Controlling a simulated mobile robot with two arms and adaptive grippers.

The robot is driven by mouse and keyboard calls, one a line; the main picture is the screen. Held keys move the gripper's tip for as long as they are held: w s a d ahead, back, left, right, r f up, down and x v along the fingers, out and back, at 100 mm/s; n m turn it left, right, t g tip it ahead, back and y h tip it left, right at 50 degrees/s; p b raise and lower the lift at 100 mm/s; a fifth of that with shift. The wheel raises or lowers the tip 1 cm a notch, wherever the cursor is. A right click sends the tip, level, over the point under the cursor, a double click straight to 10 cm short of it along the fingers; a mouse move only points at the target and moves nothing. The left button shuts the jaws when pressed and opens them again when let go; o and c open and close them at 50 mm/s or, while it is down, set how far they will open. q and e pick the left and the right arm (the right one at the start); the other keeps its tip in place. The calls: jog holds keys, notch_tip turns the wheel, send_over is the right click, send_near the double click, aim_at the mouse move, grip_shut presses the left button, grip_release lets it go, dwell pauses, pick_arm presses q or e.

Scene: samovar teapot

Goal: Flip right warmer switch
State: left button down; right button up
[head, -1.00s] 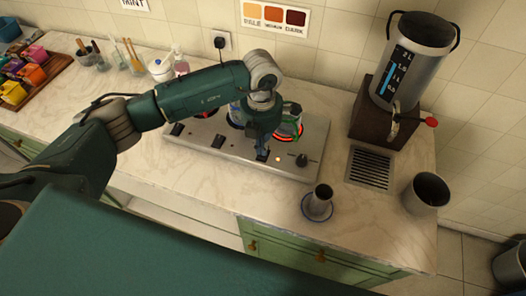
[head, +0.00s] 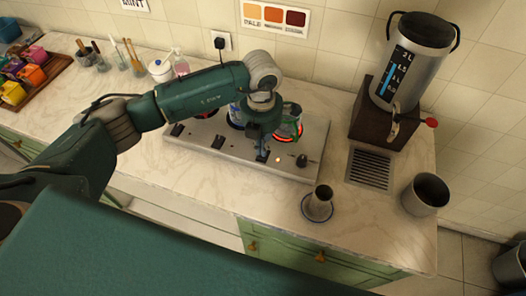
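The steel warmer plate (head: 315,150) lies on the counter, with a row of black switches along its front edge. A black switch (head: 219,142) shows left of my gripper, and another (head: 177,129) at the far left. A black knob (head: 302,160) is at the right, beside a small lit lamp (head: 278,161). The right burner (head: 283,138) glows red under a teapot with a green handle (head: 296,110). My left gripper (head: 262,154) points down at the switch row, its tips at or just above a switch they mostly cover. Its opening is hidden. My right gripper is out of view.
A steel samovar (head: 409,70) on a brown stand is at the right, with a drain grate (head: 369,168) before it. A small metal cup on a saucer (head: 318,205) and a grey bucket (head: 425,194) stand near the front right. The front middle counter is clear.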

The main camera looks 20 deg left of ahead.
pick_arm(q)
jog(key=shift+f+b, duration=1.1)
jog(key=shift+f, duration=0.1)
dwell(0.5)
jog(key=shift+s+r, duration=0.1)
jog(key=shift+r+p, duration=0.6)
jog(key=shift+r, duration=0.2)
jog(key=shift+r+p, duration=1.25)
jog(key=shift+r, duration=1.4)
